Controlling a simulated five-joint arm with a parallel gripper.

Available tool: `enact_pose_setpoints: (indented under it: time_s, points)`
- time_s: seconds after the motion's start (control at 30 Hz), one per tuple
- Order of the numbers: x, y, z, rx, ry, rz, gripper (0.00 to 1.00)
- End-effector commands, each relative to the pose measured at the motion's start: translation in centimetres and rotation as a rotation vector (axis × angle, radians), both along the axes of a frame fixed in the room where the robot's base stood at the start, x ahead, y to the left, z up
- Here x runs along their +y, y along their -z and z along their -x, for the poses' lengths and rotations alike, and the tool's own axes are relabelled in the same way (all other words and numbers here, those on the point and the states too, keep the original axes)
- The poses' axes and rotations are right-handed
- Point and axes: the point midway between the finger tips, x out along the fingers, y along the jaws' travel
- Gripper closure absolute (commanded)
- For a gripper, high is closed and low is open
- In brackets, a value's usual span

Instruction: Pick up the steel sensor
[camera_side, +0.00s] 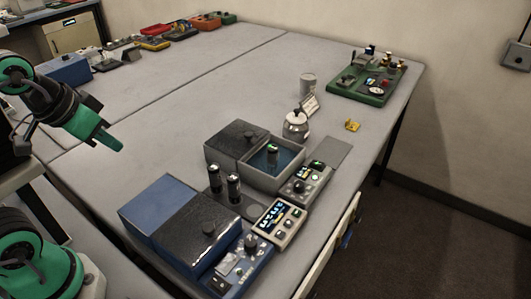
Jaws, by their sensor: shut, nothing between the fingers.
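My gripper (108,140) is at the upper left, shut and empty, with green fingers pointing down and right. It is well apart from the group of devices at the table's middle. Two dark cylinders with pale tops, one at the left (214,178) and one at the right (234,188), stand upright in a dark holder (252,209). A similar dark cylinder (272,154) with a green light on top stands in an open grey bath (262,178). I cannot tell which of these, if any, is the steel sensor.
A blue box with a black lid (198,228) stands in front, beside control panels (280,222). A green tray (367,87) is at the far right. The table's left middle is clear.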

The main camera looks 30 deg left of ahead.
Motion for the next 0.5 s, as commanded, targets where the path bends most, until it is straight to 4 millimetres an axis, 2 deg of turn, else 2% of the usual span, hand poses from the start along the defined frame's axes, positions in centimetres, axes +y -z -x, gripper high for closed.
enact_pose_setpoints:
  time_s: [0.3,0.37,0.5]
  points:
    - [0.00,0.00,0.00,0.000,0.000,0.000,1.00]
    - [0.00,0.00,0.00,0.000,0.000,0.000,0.90]
    - [0.00,0.00,0.00,0.000,0.000,0.000,0.63]
